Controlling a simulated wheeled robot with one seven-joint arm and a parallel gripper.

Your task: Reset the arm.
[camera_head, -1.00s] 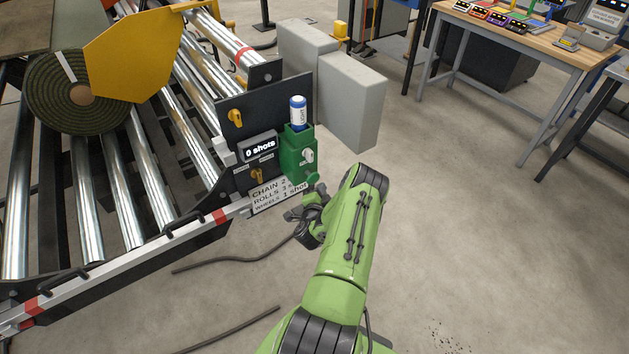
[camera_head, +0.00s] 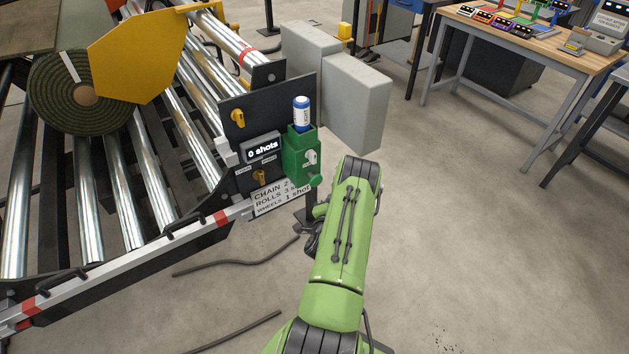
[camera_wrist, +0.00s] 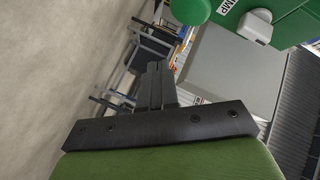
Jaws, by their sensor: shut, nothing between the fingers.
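My green arm reaches up from the bottom of the head view, bent near the green pump box (camera_head: 301,152) on the roller machine. My gripper is mostly hidden behind the arm in the head view. In the wrist view my gripper (camera_wrist: 155,72) shows as dark fingers closed together, with nothing between them. The green pump box (camera_wrist: 272,22) and its round green knob (camera_wrist: 190,10) show at the top of the wrist view, apart from the fingers.
A black panel (camera_head: 237,110) carries yellow knobs, a "0 shots" display (camera_head: 262,149) and a blue-white can (camera_head: 301,113). A turf roll (camera_head: 50,97) lies on the rollers. Grey cabinets (camera_head: 355,105) stand behind. A workbench (camera_head: 470,38) is upper right. Open floor lies right of my arm.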

